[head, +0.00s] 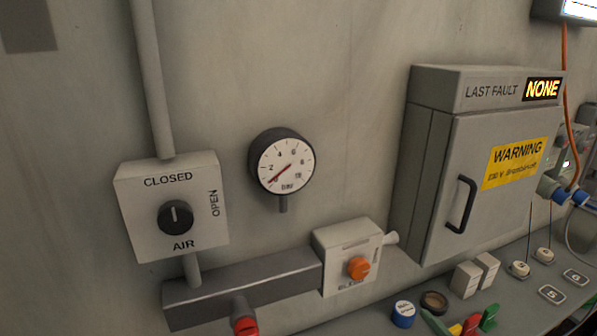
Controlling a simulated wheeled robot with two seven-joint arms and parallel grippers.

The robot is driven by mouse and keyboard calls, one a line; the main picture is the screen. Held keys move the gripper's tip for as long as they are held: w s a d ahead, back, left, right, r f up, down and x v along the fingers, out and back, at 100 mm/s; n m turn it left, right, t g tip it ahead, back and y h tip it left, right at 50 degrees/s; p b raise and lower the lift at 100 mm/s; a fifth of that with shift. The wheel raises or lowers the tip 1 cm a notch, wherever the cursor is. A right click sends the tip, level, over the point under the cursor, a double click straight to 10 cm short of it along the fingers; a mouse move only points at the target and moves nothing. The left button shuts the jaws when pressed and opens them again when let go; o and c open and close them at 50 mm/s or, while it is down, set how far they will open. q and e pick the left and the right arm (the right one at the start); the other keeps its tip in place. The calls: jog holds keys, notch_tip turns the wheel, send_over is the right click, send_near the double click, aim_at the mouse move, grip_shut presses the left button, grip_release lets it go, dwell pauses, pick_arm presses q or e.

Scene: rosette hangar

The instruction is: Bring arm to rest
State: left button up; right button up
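Neither of my arms nor my grippers shows in the head view. The view holds a wall with an air valve box (172,208), whose black knob (175,217) has its white mark pointing up at CLOSED. A round pressure gauge (282,163) has its red needle pointing to the lower left, near the low end of the scale. A bleed box (347,255) with an orange knob (359,268) sits to the lower right of the gauge.
A grey cabinet (425,165) with a black handle (461,205) stands shut at the right; its display (542,89) reads NONE. Below it, a shelf holds a blue-sided cap (403,314), pale blocks (466,279) and coloured pieces (471,324). An orange cable (565,90) hangs at far right.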

jog(key=s+f+m+g+h, duration=0.1)
jog(key=s+f+m+g, duration=0.45)
jog(key=s, duration=0.35)
jog(key=s+f+m+g+h, duration=0.1)
jog(key=s+f+m+g, duration=0.5)
jog(key=s, duration=0.4)
notch_tip(320, 180, down, 26)
jog(key=g+b, duration=0.2)
jog(key=b, duration=0.2)
jog(key=s+d+f+b, duration=0.2)
jog(key=s+f+b, duration=0.3)
jog(key=s+f, duration=1.2)
notch_tip(320, 180, down, 5)
jog(key=shift+s+d+r+g, duration=0.15)
jog(key=shift+s+g, duration=0.25)
jog(key=shift+g, duration=0.05)
